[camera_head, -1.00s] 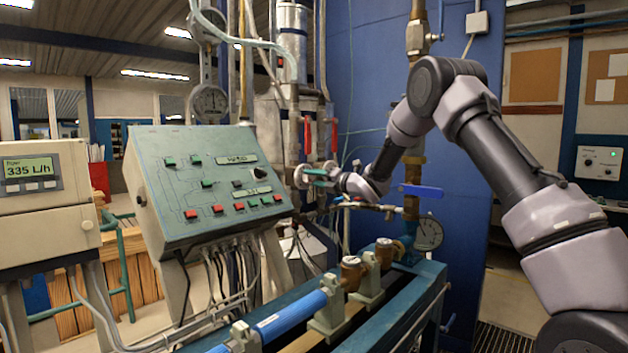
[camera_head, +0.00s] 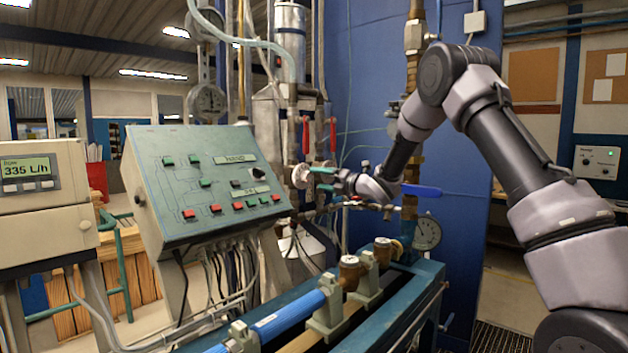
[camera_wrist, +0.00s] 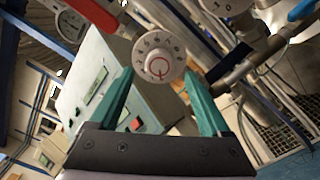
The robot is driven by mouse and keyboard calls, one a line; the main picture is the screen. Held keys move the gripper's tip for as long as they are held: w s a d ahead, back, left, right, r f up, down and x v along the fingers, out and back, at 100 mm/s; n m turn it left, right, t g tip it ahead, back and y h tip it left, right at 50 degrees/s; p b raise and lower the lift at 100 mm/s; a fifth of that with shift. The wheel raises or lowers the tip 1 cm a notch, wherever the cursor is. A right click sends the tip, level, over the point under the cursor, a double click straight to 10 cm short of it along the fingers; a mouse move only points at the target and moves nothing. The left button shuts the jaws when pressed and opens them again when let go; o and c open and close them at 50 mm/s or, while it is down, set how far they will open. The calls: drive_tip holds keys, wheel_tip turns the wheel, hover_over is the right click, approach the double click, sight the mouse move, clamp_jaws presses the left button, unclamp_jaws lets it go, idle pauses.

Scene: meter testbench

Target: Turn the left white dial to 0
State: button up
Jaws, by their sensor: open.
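The white dial (camera_wrist: 158,57) faces the wrist camera, with dark digits around its face and a red mark near its lower middle. It also shows in the head view as a pale round knob (camera_head: 301,176) on the pipework right of the panel. My gripper (camera_wrist: 159,75) is open, with one green finger on each side of the dial's lower part in the wrist view. In the head view my gripper (camera_head: 324,180) is just right of the dial. I cannot tell whether the fingers touch it. A second white dial (camera_wrist: 220,5) is partly cut off at the wrist view's top.
A green control panel (camera_head: 205,185) with red and green buttons stands left of the dial. Red handles (camera_head: 333,135) hang above, and a blue valve lever (camera_head: 421,190) and a round gauge (camera_head: 427,232) are to the right. Pipes and cables crowd the area.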

drive_tip(key=v, duration=0.6)
drive_tip(key=shift+s+d, duration=0.25)
drive_tip(key=shift+d, duration=0.1)
drive_tip(key=s+d+r+m+t+h, duration=0.4)
drive_tip(key=d+r+m+h, duration=0.6)
drive_tip(key=d+m, duration=0.5)
drive_tip(key=s+d+r+m+g+h, duration=0.1)
drive_tip(key=s+d+r+m+h, duration=0.15)
drive_tip(key=s+d+m, duration=0.4)
drive_tip(key=s+d+f+m+g, duration=0.1)
drive_tip(key=s+f+m+g, duration=0.1)
drive_tip(key=s+m, duration=0.7)
drive_tip(key=s+d+f+m+g, duration=0.2)
drive_tip(key=s+m+g, duration=0.3)
drive_tip(key=s, duration=1.7)
drive_tip(key=m, duration=0.4)
drive_tip(key=shift+s+f, duration=0.35)
drive_tip(key=shift+s, duration=0.05)
